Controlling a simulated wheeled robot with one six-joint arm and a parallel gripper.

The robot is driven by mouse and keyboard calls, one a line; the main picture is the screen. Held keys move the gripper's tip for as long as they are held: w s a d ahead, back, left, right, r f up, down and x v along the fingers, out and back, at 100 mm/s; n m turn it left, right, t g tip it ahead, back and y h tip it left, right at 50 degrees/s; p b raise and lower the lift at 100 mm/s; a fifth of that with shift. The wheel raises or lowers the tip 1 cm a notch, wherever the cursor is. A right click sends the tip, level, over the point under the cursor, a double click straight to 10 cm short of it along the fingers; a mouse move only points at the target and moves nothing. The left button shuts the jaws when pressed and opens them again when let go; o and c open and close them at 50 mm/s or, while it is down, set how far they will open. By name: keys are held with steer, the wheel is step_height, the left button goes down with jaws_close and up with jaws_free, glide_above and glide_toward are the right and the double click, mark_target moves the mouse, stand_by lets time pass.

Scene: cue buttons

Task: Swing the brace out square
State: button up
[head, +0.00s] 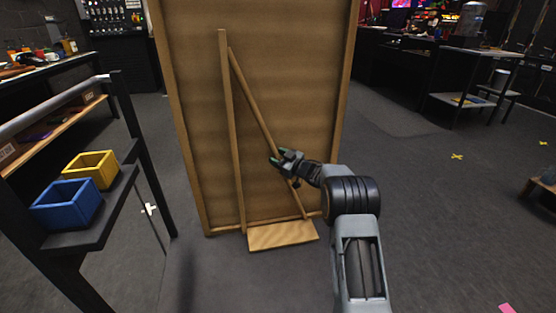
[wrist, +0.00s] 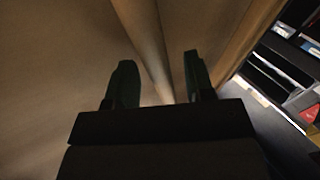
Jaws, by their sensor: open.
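The brace (head: 252,99) is a long wooden bar. It slants from near the top of a wooden upright (head: 232,140) down to the right, its lower end close to the bottom of a large wooden panel (head: 310,60). My gripper (head: 279,156) is at the brace, below its middle, with the jaws open. In the wrist view a wooden bar that looks like the brace (wrist: 147,40) runs between the two dark green fingers of my gripper (wrist: 158,78). I cannot tell whether either finger touches it.
A short flat plank (head: 283,236) sits at the foot of the panel. A dark shelf rack at left holds a blue bin (head: 66,206) and a yellow bin (head: 91,170). Grey floor (head: 430,220) to the right of my arm is open, with a bench (head: 470,100) farther back.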

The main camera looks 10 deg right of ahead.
steer(key=shift+w, duration=0.1)
steer(key=shift+c, duration=0.2)
jaws_close()
stand_by(0.4)
